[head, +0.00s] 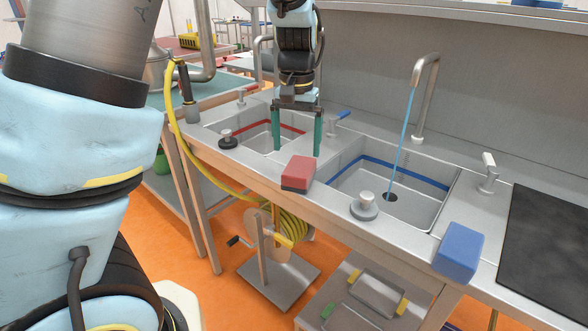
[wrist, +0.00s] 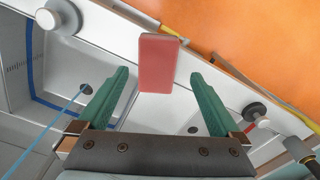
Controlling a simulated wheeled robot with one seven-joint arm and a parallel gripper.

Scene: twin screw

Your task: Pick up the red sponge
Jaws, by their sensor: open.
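The red sponge (head: 298,173) is a block with a darker underside, resting on the steel counter's front edge between the two sinks. In the wrist view the red sponge (wrist: 158,63) lies beyond the fingertips, roughly centred between them. My gripper (head: 297,143) has two green fingers, spread apart and empty. It points down above the counter, behind the sponge in the head view. The gripper also shows in the wrist view (wrist: 158,75). The fingers do not appear to touch the sponge.
A blue sponge (head: 458,251) sits on the counter's front edge at right. Two sinks, red-striped (head: 262,136) and blue-striped (head: 400,190), flank the red sponge. A grey plug (head: 364,206) and a black plug (head: 228,139) stand nearby. A blue water stream (head: 403,145) falls from the right faucet (head: 427,85).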

